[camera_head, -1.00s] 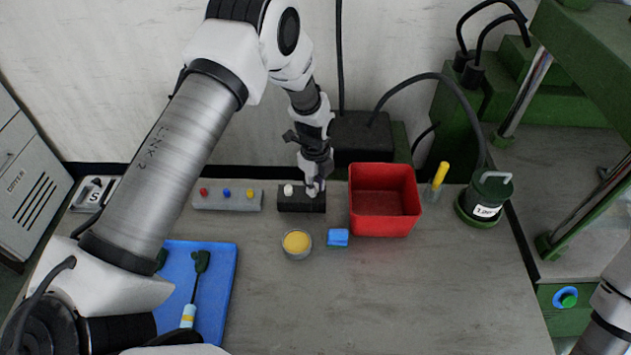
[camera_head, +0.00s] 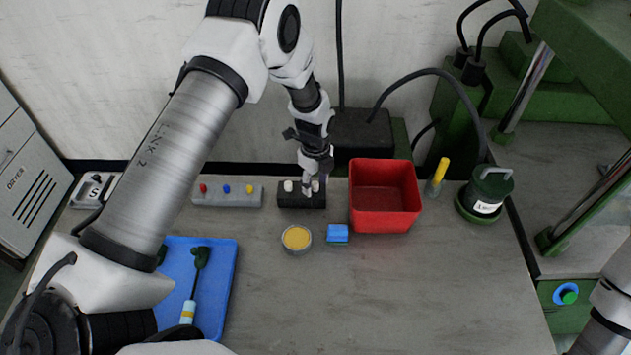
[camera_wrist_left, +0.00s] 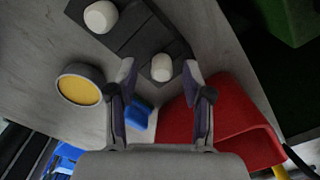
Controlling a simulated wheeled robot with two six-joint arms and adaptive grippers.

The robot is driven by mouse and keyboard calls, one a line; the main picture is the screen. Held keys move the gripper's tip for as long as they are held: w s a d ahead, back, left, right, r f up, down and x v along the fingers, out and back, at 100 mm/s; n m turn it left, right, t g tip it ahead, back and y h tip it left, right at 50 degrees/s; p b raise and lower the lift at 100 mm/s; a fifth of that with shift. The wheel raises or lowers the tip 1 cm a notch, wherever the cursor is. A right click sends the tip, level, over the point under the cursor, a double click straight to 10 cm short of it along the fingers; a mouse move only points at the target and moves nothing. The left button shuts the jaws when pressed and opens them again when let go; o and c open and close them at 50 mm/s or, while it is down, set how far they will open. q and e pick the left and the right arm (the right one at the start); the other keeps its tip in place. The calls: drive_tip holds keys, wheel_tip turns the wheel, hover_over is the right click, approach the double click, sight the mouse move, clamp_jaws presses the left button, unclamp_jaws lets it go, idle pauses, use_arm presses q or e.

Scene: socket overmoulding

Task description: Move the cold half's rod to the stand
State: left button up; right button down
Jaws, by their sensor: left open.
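A black block (camera_head: 301,201) with two white round-topped rods stands at the back of the table. The left rod (camera_head: 288,186) is clear of my gripper; it also shows in the wrist view (camera_wrist_left: 100,17). The right rod (camera_wrist_left: 162,67) lies between my left fingertips in the wrist view, with gaps on both sides. My left gripper (camera_head: 311,187) is open, pointing down over the block's right end. A grey strip (camera_head: 227,200) with red, blue and yellow pegs stands left of the block. No label shows which rod is the cold half's. My right gripper is out of view.
A red bin (camera_head: 385,222) stands close right of the block. In front are a round dish with yellow contents (camera_head: 297,238) and a blue sponge (camera_head: 338,233). A blue tray (camera_head: 222,285) lies left; a green canister (camera_head: 487,193) stands right. The front middle is clear.

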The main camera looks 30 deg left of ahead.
use_arm(q)
wheel_tip(320, 180, up, 12)
idle(0.3)
idle(0.4)
